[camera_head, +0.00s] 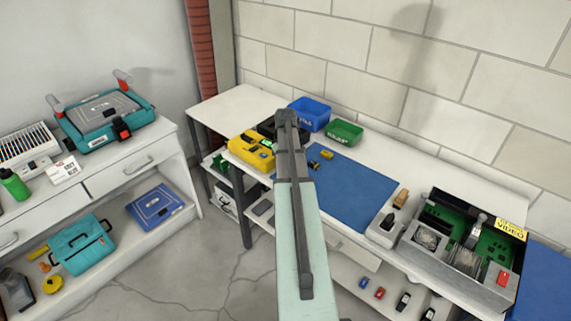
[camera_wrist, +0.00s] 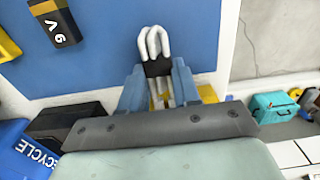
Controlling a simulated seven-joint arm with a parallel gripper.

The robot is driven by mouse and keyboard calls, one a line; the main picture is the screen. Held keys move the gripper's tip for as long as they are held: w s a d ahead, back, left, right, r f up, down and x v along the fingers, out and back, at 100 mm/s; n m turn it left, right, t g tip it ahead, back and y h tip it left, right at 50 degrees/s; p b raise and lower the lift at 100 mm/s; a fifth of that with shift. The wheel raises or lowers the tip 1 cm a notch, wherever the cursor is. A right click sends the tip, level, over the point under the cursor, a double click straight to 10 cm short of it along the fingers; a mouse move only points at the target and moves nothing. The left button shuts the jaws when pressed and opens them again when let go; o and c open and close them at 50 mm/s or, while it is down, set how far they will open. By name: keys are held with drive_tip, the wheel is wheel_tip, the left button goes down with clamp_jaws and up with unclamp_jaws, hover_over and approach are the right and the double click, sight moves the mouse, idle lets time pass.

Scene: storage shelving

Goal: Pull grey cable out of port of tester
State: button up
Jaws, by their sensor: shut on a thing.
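The yellow tester (camera_head: 250,148) sits on the white workbench, at the left of the blue mat, with a small lit green screen. My forearm hides its right side in the head view; only bits of yellow show behind my gripper in the wrist view (camera_wrist: 208,93). My gripper (camera_wrist: 158,78) has blue fingers, shut on the black plug (camera_wrist: 158,68) of the grey cable (camera_wrist: 155,42). The pale cable forms a short loop beyond the fingertips. The port is hidden, and I cannot tell whether the plug is still in it. My gripper is hidden in the head view.
A blue bin (camera_head: 309,114) and green bin (camera_head: 345,134) stand at the back of the bench. The blue mat (camera_head: 350,185) is mostly clear; a 9V battery (camera_wrist: 55,22) lies on it. An open grey case (camera_head: 450,270) stands at right. Brick wall behind.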

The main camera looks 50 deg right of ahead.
drive_tip(key=shift+s, duration=0.15)
drive_tip(key=shift+s, duration=0.35)
drive_tip(key=shift+s, duration=2.25)
drive_tip(key=shift+s+a+f, duration=0.1)
drive_tip(key=shift+s+f, duration=0.05)
drive_tip(key=shift+f, duration=0.65)
